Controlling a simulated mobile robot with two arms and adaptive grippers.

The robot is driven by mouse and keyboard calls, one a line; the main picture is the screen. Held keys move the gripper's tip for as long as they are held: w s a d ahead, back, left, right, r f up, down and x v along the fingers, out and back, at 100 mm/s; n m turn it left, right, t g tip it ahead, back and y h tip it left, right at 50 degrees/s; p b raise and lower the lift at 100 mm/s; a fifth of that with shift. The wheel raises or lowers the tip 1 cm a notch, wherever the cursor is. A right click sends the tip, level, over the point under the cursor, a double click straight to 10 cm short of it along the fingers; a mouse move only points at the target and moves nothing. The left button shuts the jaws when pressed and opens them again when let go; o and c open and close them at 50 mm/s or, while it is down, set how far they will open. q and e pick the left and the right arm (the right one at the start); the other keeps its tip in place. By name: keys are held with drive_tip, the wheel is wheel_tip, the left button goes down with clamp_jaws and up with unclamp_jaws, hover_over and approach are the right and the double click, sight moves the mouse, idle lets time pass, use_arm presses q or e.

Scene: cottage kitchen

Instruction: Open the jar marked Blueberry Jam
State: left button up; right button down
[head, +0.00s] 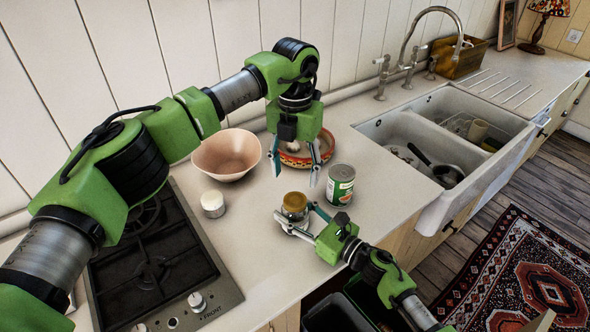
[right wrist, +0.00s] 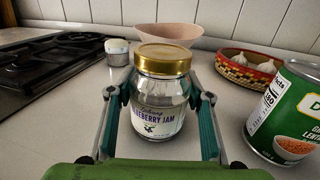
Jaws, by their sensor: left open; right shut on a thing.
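The jar marked Blueberry Jam (right wrist: 160,100) stands upright on the counter in the right wrist view. It is clear glass with a white label and a gold lid (right wrist: 163,58), which is on it. In the head view the jar's gold lid (head: 294,201) shows near the counter's front. My right gripper (head: 296,222) is shut on the jar's body, low and from the front; its fingers lie on both sides of the glass. My left gripper (head: 296,170) is open and empty, pointing down above and slightly behind the jar, with its fingertips apart.
A green lentil can (head: 340,185) stands close right of the jar. A patterned bowl with garlic (head: 308,158) and a pink bowl (head: 227,155) are behind. A small white-lidded pot (head: 213,204) stands left, beside the gas hob (head: 160,270). The sink (head: 440,140) is right.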

sight(295, 199)
use_arm(q)
drive_tip(key=m, duration=1.6)
drive_tip(key=shift+m, duration=0.4)
drive_tip(key=m, duration=0.5)
drive_tip(key=shift+m, duration=0.3)
drive_tip(key=m, duration=0.6)
drive_tip(key=shift+m, duration=0.4)
drive_tip(key=m, duration=0.4)
drive_tip(key=shift+f, duration=4)
